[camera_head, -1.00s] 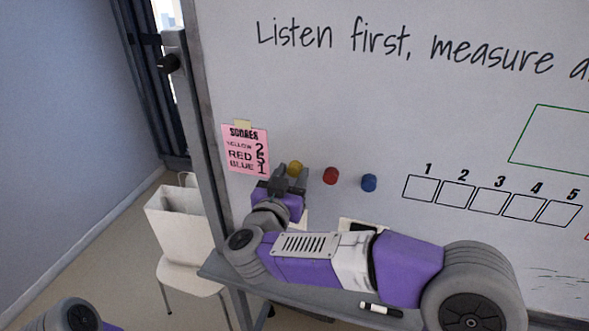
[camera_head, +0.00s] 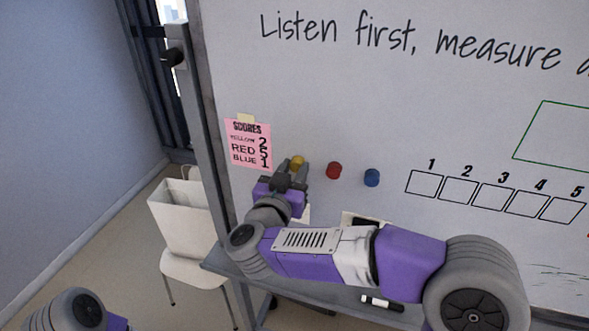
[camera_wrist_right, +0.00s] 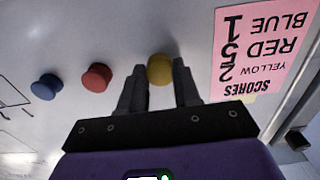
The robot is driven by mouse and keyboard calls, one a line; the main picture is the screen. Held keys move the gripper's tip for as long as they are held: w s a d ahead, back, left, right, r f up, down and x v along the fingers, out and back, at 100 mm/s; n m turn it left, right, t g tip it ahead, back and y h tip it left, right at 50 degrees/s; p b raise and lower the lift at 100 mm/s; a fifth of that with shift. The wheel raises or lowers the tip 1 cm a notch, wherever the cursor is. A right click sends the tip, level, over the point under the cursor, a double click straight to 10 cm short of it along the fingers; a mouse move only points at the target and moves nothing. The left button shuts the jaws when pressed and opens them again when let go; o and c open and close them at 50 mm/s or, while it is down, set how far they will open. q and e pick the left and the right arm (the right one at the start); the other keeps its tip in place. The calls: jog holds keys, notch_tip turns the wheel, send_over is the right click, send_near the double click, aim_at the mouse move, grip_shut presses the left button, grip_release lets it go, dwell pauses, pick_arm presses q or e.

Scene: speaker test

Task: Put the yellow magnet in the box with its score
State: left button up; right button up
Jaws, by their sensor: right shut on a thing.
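The yellow magnet (camera_head: 297,162) is on the whiteboard, leftmost in a row with the red and blue magnets. My right gripper (camera_head: 293,171) is shut on it; in the right wrist view the yellow magnet (camera_wrist_right: 160,69) sits between the two fingertips (camera_wrist_right: 160,80), close to the board. A pink score note (camera_head: 248,144) on the board reads yellow 2, red 5, blue 1. A row of drawn boxes numbered 1 to 5 is at the right; box 2 (camera_head: 459,190) is second from the left. My left gripper is out of view.
The red magnet (camera_head: 334,170) and blue magnet (camera_head: 372,177) lie between the yellow one and the boxes. A marker (camera_head: 381,303) lies on the tray below the board. A white chair (camera_head: 197,270) with a paper bag (camera_head: 182,222) stands at the left.

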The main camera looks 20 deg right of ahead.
jog(key=v, duration=0.6)
jog(key=shift+s+a, duration=0.2)
dwell(1.4)
dwell(0.4)
